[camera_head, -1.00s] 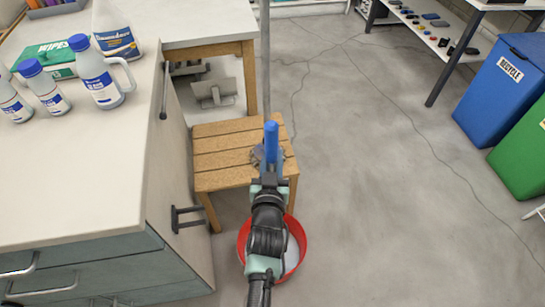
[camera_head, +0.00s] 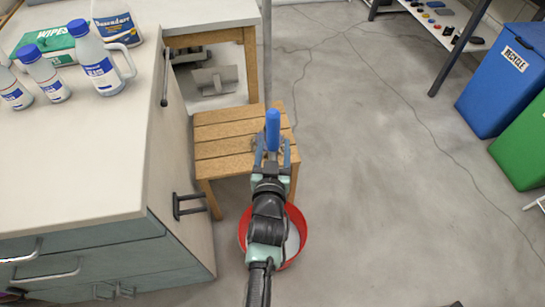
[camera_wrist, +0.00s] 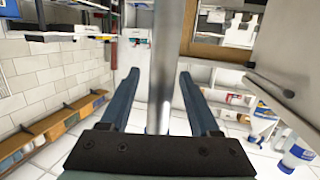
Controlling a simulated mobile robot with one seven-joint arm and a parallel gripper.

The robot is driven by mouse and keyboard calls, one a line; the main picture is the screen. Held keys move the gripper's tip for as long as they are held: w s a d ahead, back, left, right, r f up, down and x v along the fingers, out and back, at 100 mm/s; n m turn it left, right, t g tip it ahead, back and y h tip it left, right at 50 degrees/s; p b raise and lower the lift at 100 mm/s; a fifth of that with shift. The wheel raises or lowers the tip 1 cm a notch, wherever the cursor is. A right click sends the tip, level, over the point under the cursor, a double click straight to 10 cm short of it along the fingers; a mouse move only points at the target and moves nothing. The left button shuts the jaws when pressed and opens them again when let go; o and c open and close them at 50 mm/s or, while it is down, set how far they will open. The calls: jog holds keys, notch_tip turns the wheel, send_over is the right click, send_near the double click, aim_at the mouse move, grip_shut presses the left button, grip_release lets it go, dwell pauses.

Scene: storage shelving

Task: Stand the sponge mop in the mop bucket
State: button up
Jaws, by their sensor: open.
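The sponge mop shows as a grey pole (camera_head: 266,45) with a blue grip (camera_head: 272,128) at its near end. The sponge head is not visible. My gripper (camera_head: 273,148) is open, with a finger on each side of the mop near the blue grip. In the wrist view the grey pole (camera_wrist: 162,95) runs upright between the open fingers of my gripper (camera_wrist: 158,75), with a gap on both sides. The red mop bucket (camera_head: 303,226) stands on the floor at the front of the stool, partly hidden under my arm. Its inside looks pale grey.
A wooden stool (camera_head: 222,150) stands behind the bucket. A counter (camera_head: 85,165) with drawers and bottles (camera_head: 98,65) is close on the left. Blue (camera_head: 505,80) and green (camera_head: 525,150) bins stand at right. The floor (camera_head: 400,200) between is clear.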

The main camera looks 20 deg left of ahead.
jog(key=p+v, duration=0.1)
jog(key=v, duration=1.1)
jog(key=shift+s, duration=0.35)
jog(key=shift+d+r, duration=0.1)
jog(key=shift+r, duration=0.05)
